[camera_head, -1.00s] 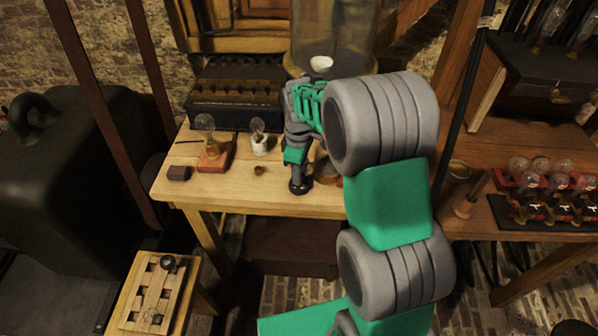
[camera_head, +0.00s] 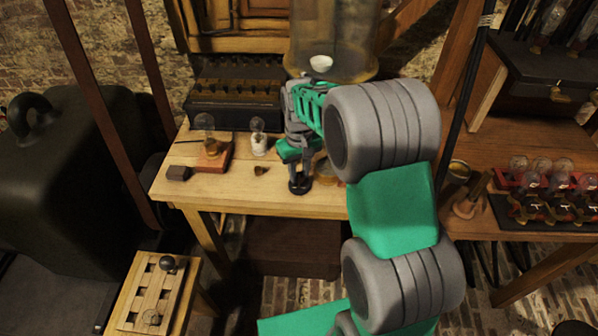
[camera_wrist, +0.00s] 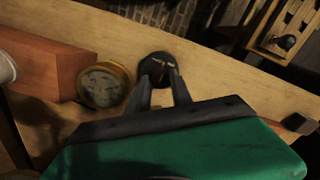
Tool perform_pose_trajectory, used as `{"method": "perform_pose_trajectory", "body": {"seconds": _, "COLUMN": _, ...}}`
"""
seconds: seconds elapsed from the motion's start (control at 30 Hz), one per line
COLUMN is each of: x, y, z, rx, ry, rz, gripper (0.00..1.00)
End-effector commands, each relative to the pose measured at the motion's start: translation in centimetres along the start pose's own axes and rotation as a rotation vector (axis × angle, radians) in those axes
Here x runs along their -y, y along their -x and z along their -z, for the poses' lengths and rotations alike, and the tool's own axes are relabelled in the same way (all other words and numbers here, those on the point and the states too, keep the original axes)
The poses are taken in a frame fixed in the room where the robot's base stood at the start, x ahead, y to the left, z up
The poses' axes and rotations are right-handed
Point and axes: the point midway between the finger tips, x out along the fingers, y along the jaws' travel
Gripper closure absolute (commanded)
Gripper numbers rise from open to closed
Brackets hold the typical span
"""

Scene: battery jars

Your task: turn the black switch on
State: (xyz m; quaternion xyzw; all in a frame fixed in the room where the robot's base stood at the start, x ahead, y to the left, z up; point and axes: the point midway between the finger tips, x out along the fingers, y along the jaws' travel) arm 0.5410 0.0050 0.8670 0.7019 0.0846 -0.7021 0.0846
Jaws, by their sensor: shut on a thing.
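The black switch (camera_wrist: 156,66) is a small round black piece near the edge of the wooden table. It shows near the top middle in the wrist view and, small, below my gripper in the head view (camera_head: 299,188). My gripper (camera_wrist: 162,83) points down at it, with its two dark fingers shut on the light-toned lever at its middle. In the head view my gripper (camera_head: 299,172) stands over the table's front part. The fingertips cover part of the switch, so the lever's exact position cannot be told.
A round brass-rimmed piece (camera_wrist: 105,84) and a reddish wooden block (camera_wrist: 45,67) lie beside the switch. A large glass jar (camera_head: 335,45) stands behind.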

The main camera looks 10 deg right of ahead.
Motion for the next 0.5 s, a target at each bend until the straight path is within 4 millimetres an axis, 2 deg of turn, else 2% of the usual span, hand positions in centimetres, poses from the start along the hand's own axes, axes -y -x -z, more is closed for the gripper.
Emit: {"method": "perform_pose_trajectory", "body": {"seconds": 0.5, "x": -0.04, "y": 0.05, "z": 0.00, "rx": 0.000, "ry": -0.479, "rz": 0.000, "gripper": 1.00}}
